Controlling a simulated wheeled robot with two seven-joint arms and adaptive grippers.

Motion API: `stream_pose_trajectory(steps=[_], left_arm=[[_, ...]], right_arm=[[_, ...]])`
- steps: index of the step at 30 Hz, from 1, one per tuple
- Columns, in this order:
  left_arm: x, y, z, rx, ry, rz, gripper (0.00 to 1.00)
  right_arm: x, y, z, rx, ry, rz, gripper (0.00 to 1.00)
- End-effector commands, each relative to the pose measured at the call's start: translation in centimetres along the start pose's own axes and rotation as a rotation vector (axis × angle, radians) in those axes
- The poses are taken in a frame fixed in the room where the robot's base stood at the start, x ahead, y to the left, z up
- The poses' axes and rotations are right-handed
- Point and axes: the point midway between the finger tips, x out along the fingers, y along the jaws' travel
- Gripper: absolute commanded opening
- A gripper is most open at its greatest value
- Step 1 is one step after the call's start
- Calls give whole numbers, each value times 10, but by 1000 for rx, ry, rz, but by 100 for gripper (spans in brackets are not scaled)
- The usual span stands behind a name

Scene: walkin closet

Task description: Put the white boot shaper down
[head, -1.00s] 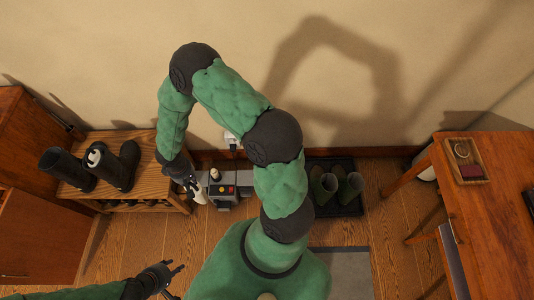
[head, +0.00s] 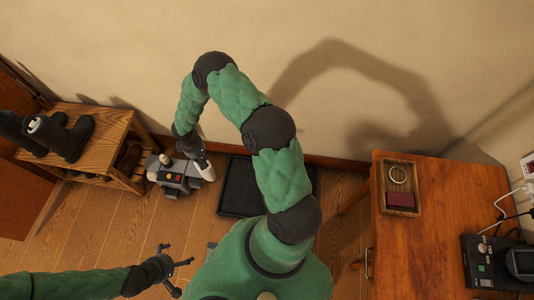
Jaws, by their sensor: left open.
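The white boot shaper (head: 205,171) hangs from my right gripper (head: 194,150), which appears shut on it. It is just right of the grey machine with red and yellow buttons (head: 181,178), above the floor near the left edge of the black boot tray (head: 235,190). I cannot tell whether it touches anything. Another pale shaper (head: 37,125) sits in a black boot (head: 70,140) on the wooden bench (head: 100,147). My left gripper (head: 179,263) is open and empty, low over the floor. My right arm hides part of the tray.
A wooden table (head: 430,235) stands at the right, with a small wooden tray (head: 400,205) and a black device (head: 485,262) with cables. The wall runs close behind the machine and boot tray. Bare floor (head: 110,230) lies in front of the bench.

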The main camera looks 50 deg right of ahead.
Motion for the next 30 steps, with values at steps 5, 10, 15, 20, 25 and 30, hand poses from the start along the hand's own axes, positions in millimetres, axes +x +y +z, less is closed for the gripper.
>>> stream_pose_trajectory(steps=[5, 10, 15, 20, 25, 30], left_arm=[[30, -11, -2, 0, 2, 0, 100], [52, -18, -3, 0, 2, 0, 100], [72, -26, -3, 0, 1, 0, 100], [86, -31, -4, 0, 1, 0, 100], [92, -33, -4, 0, 1, 0, 100], [94, -34, -4, 0, 1, 0, 100]], right_arm=[[80, 49, -22, -72, -10, 3, 1], [149, 94, -31, -151, -16, 4, 1], [215, 136, -29, -229, -20, 2, 1], [261, 163, -22, -290, -20, -1, 1], [283, 178, -16, -328, -18, -1, 1], [290, 181, -14, -339, -18, -2, 1]])
